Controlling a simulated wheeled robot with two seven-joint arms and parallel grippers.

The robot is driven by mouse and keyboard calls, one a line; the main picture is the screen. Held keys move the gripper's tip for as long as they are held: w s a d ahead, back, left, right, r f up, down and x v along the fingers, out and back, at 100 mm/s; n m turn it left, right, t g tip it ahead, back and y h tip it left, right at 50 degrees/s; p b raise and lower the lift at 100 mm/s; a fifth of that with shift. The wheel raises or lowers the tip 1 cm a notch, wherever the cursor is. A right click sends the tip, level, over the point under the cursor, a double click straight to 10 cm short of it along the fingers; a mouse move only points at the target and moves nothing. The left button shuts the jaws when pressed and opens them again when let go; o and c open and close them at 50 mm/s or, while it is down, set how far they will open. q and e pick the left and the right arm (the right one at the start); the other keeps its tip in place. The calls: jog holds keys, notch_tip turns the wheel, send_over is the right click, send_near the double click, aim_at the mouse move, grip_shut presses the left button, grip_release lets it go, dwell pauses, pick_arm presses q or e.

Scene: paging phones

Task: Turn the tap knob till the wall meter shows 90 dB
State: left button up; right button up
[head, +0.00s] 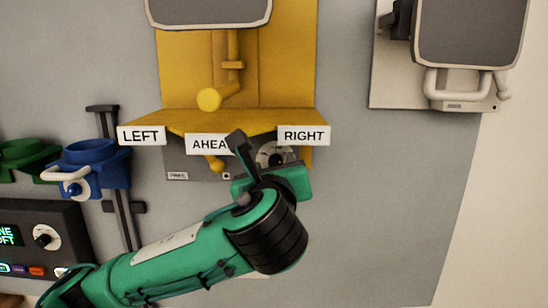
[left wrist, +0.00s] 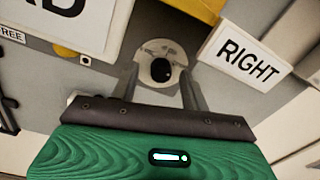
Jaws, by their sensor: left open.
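A round pale dial with a black knob (head: 276,155) sits on the grey panel under the yellow shelf, beside the RIGHT label. In the left wrist view the knob (left wrist: 161,70) faces the camera, between the two finger lines. My left gripper (head: 260,158) is open in front of the dial and hides part of it. Its fingers (left wrist: 161,88) show on either side of the knob; whether they touch it I cannot tell. No dB reading is legible in either view. My right gripper is not in view.
The yellow shelf (head: 240,121) carries LEFT, AHEAD and RIGHT labels close above my gripper. A blue holder (head: 95,160) and a dark control box (head: 62,225) are at left. The wall at lower right is clear.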

pick_arm(q)
jog(key=shift+w+d, duration=0.15)
jog(key=shift+w, duration=0.4)
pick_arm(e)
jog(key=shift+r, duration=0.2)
pick_arm(q)
jog(key=c, duration=1)
jog(key=shift+f, duration=0.1)
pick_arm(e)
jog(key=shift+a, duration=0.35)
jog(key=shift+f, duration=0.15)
